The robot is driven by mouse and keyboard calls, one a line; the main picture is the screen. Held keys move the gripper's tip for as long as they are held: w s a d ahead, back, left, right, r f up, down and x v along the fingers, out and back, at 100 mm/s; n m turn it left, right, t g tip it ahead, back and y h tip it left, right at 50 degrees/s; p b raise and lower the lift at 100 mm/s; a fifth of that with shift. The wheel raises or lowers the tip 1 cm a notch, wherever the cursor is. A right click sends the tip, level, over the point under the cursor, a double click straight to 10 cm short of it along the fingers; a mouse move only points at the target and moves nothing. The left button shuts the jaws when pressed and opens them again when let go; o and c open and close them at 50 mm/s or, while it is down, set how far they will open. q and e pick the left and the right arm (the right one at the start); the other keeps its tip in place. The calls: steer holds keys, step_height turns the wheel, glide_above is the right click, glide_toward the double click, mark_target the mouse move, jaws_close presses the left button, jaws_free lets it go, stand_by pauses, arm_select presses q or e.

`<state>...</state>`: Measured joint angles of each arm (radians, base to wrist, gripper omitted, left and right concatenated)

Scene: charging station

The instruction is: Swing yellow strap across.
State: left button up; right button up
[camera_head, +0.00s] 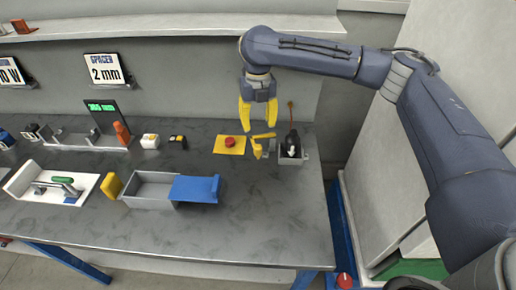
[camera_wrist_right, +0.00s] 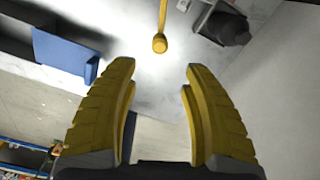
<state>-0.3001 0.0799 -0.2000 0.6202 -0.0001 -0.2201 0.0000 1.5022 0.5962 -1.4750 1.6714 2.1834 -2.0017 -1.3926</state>
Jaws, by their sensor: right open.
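The yellow strap (camera_head: 263,136) is at the left side of a small grey holder (camera_head: 292,159) near the table's right end. In the right wrist view the strap (camera_wrist_right: 160,43) is a thin yellow bar with a rounded end, lying beyond and between my fingertips. My right gripper (camera_head: 258,126) is open and empty, pointing down just above the strap; its yellow fingers (camera_wrist_right: 160,72) stand wide apart. A black object (camera_head: 292,142) sits in the holder. From the head view I cannot tell the exact gap between fingers and strap. My left gripper is not in view.
A yellow plate with a red button (camera_head: 230,143) lies left of the strap. A grey bin with a blue lid (camera_head: 195,188) stands nearer the front. A green-lit display stand (camera_head: 103,118) is farther left. The table's front right is clear.

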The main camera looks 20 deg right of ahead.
mark_target(258, 146)
step_height(258, 146, down, 12)
stand_by(0.5)
steer(key=shift+o, duration=0.3)
jaws_close()
